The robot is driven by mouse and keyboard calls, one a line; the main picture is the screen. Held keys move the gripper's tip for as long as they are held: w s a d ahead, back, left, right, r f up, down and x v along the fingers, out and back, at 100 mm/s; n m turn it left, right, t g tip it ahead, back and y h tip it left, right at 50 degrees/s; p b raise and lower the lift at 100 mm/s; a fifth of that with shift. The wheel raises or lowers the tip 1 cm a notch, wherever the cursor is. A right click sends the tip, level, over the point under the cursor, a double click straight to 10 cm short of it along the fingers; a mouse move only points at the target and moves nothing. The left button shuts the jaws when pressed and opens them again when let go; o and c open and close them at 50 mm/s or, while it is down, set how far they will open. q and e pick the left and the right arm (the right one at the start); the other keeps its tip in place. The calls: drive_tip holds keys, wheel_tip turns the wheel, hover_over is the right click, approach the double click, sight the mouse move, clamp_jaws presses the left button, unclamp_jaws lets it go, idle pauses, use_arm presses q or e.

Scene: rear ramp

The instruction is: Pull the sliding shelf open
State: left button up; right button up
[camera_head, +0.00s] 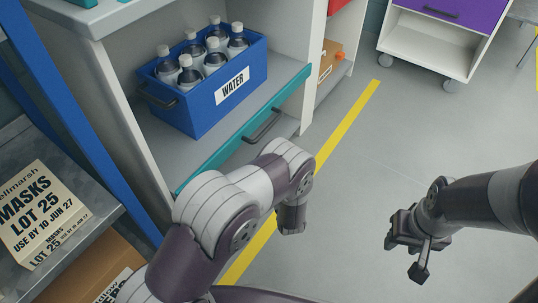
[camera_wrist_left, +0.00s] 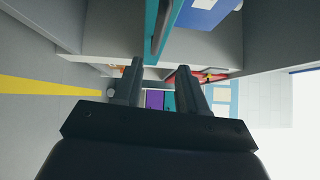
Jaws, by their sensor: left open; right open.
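The sliding shelf has a teal front edge (camera_head: 223,152) with a dark bar handle (camera_head: 263,126). It sits low in the white shelf unit and carries a blue crate (camera_head: 203,113) labelled WATER. In the left wrist view the teal edge (camera_wrist_left: 172,14) and handle (camera_wrist_left: 158,28) show at the top, ahead of my left gripper (camera_wrist_left: 161,68). My right gripper (camera_head: 408,250) is open and empty over the floor, far right of the shelf.
Several white-capped bottles (camera_head: 190,76) stand in the crate. A wheeled cabinet with a purple drawer (camera_head: 455,12) stands at the back right. The floor around the yellow line (camera_head: 347,124) is clear.

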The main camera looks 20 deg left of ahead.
sight(269, 124)
use_arm(q)
drive_tip(key=shift+m+t+y, duration=0.3)
drive_tip(key=shift+t, duration=0.1)
drive_tip(key=b+x, duration=0.2)
drive_tip(key=x, duration=0.2)
drive_tip(key=f+b+x, duration=0.1)
drive_tip(key=b+x, duration=0.1)
drive_tip(key=x, duration=0.1)
drive_tip(key=b+x, duration=0.2)
drive_tip(key=x, duration=0.2)
drive_tip(key=shift+w+a+f, duration=0.2)
drive_tip(key=shift+w+a, duration=0.1)
drive_tip(key=shift+a, duration=0.05)
clamp_jaws()
use_arm(e)
wheel_tip(269, 124, down, 8)
